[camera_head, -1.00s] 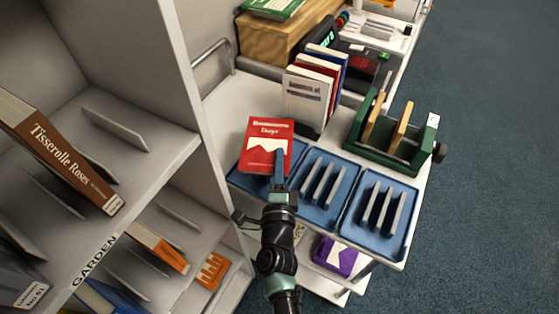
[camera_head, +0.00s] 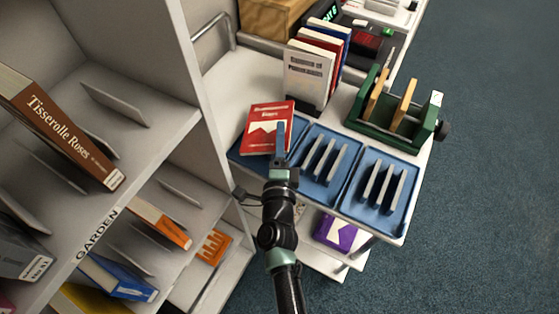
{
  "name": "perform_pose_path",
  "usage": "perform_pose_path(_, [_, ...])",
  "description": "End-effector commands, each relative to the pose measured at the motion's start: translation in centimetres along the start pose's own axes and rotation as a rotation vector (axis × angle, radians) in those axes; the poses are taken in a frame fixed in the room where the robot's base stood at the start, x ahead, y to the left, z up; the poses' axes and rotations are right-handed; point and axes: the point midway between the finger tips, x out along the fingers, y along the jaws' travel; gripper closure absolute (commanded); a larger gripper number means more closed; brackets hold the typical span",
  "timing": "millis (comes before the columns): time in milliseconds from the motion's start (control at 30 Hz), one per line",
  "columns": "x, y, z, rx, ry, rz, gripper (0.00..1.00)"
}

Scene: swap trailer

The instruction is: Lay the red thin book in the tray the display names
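The red thin book (camera_head: 268,122), with a white mountain shape on its cover, is at the left blue tray (camera_head: 247,160), cover facing up towards me and tilted. My gripper (camera_head: 281,138) overlaps the book's right side, with one blue finger in front of the cover. It looks shut on the book; the other finger is hidden. I cannot tell whether the book touches the tray. The middle tray (camera_head: 306,190) and right tray (camera_head: 348,209) each have upright grey dividers. The display (camera_head: 330,13) at the top is dark with green text, cut off and too small to read surely.
A row of books (camera_head: 312,65) stands behind the trays, with a green rack (camera_head: 393,135) to their right. A grey shelf unit (camera_head: 165,125) with books stands close on the left. A purple item (camera_head: 336,232) lies on the level below the trays.

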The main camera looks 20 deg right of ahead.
Motion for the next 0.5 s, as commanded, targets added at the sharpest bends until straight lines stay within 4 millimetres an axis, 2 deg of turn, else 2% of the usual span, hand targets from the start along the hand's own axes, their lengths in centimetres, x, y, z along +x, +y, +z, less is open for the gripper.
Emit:
perform_pose_path(33, [0.0,-1.2,0.0,0.000,0.000,-0.002,0.55])
perform_pose_path(100, [-1.6,-0.6,0.0,-0.003,-0.003,0.003,0.55])
perform_pose_path(500, [-9.6,-0.5,-0.1,-0.001,0.001,-0.001,0.55])
